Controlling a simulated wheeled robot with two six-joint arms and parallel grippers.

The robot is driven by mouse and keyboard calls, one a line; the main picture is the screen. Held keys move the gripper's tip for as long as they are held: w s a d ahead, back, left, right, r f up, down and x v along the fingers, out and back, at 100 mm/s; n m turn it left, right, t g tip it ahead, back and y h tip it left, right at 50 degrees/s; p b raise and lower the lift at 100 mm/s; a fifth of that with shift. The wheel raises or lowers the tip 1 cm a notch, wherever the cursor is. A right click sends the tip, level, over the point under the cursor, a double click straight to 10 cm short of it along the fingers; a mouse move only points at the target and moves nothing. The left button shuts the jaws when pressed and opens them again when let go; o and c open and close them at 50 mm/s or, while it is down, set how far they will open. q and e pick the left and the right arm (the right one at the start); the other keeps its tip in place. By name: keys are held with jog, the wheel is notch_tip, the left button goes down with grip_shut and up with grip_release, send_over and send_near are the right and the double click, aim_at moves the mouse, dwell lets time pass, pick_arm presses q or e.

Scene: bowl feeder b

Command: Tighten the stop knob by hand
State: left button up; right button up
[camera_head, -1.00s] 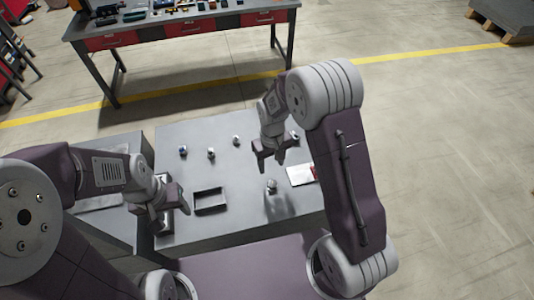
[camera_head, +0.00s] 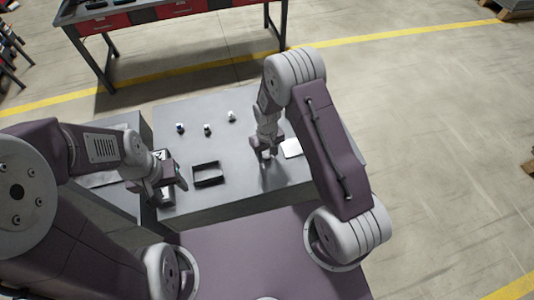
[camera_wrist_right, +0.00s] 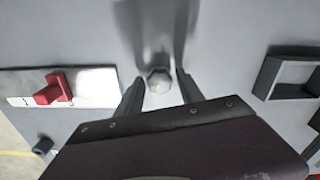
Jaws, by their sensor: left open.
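A small pale, rounded knob-like piece (camera_wrist_right: 158,80) stands on the grey table, between the fingertips of my right gripper (camera_wrist_right: 160,85). A gap shows on each side of it, so the fingers are open and not pressing on it. In the head view my right gripper (camera_head: 265,148) points down at the table and largely hides this piece. I cannot tell if this is the stop knob. A red part (camera_wrist_right: 55,90) sits on a white plate (camera_wrist_right: 95,86) to the left in the wrist view. My left gripper (camera_head: 168,178) is open and empty near the table's left side.
A black open tray (camera_head: 208,181) lies between my grippers; its edge shows in the wrist view (camera_wrist_right: 272,75). A small dark part (camera_wrist_right: 42,145) is beyond the plate. The grey table (camera_head: 190,110) is otherwise mostly clear.

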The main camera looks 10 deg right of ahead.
jog(key=shift+w+f, duration=0.15)
jog(key=shift+w, duration=0.15)
grip_shut()
pick_arm(q)
jog(key=shift+w, duration=0.2)
jog(key=shift+f, duration=0.15)
pick_arm(e)
jog(key=shift+m, duration=0.4)
jog(key=m+b, duration=0.1)
jog(key=m, duration=0.6)
jog(key=shift+m+b, duration=0.3)
jog(key=m, duration=0.4)
jog(key=shift+w, duration=0.1)
pick_arm(q)
jog(key=shift+a+f+b, duration=0.1)
jog(key=shift+f+b, duration=0.35)
jog(key=shift+f, duration=0.75)
pick_arm(e)
jog(key=shift+m, duration=2.3)
